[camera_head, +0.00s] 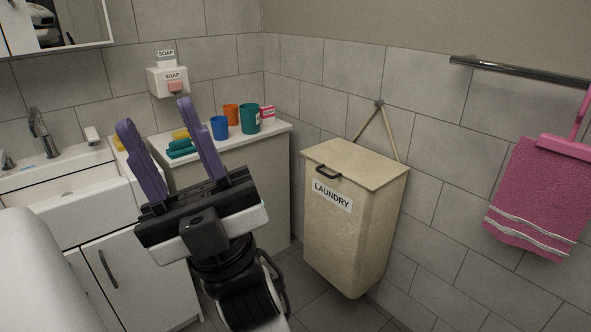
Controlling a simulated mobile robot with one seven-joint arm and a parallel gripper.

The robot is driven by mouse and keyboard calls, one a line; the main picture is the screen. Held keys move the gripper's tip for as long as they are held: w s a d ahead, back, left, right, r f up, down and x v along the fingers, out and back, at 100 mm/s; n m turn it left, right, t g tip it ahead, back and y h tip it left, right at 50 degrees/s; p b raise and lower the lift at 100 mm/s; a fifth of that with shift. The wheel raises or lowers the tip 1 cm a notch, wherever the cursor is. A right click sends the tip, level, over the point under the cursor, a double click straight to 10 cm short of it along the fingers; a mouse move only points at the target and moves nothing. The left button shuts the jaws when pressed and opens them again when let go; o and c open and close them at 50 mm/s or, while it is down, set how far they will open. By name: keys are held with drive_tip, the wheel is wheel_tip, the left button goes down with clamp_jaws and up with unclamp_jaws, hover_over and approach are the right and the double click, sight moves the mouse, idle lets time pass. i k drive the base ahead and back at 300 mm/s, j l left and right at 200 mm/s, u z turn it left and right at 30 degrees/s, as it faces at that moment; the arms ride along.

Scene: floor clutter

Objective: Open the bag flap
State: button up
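The laundry bag (350,235) is a tan, box-shaped bag with a LAUNDRY label, hung by a cord from a hook on the tiled wall. Its flap (365,163) lies flat across the top and looks shut. A dark handle (322,172) sits at the flap's front left edge. My gripper (155,117) has two purple fingers spread apart with nothing between them. It is left of the bag, in front of the counter, and does not touch the bag. The bag's inside is hidden.
A counter (272,133) left of the bag holds several cups and coloured items below a soap dispenser (168,82). A sink cabinet (120,262) stands at left. A pink towel (540,198) hangs at right near a metal rail (520,72). Some floor shows before the bag.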

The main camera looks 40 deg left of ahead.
sight(368, 169)
drive_tip(key=u, duration=0.9)
drive_tip(key=i+j, duration=0.15)
drive_tip(key=i, duration=0.4)
drive_tip(key=i+j, duration=0.15)
drive_tip(key=i, duration=0.45)
drive_tip(key=l+z, duration=0.05)
